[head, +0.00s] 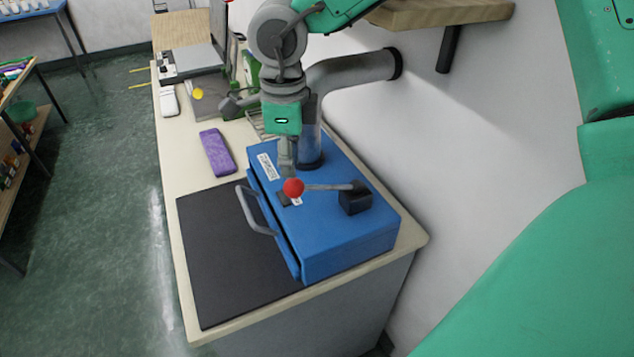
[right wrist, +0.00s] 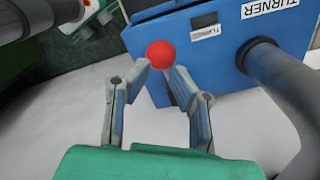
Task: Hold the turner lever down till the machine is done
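The turner (head: 345,240) is a blue box at the near end of the counter; its label shows in the right wrist view (right wrist: 268,8). Its lever (head: 325,187) is a grey rod running from a black block (head: 355,200) to a red ball knob (head: 293,187). The rod looks roughly level over the box; I cannot tell whether it is fully down. My right gripper (head: 289,172) is above the knob. In the right wrist view its fingers are apart, with the knob (right wrist: 160,55) at the tips; firm contact is unclear. My left gripper is not in view.
A grey handle (head: 252,212) sticks out from the turner's front over a dark mat (head: 225,250). A large grey pipe (head: 350,70) runs from the wall behind. A purple folded piece (head: 217,152) lies on the counter. A wooden shelf (head: 440,12) is on the wall.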

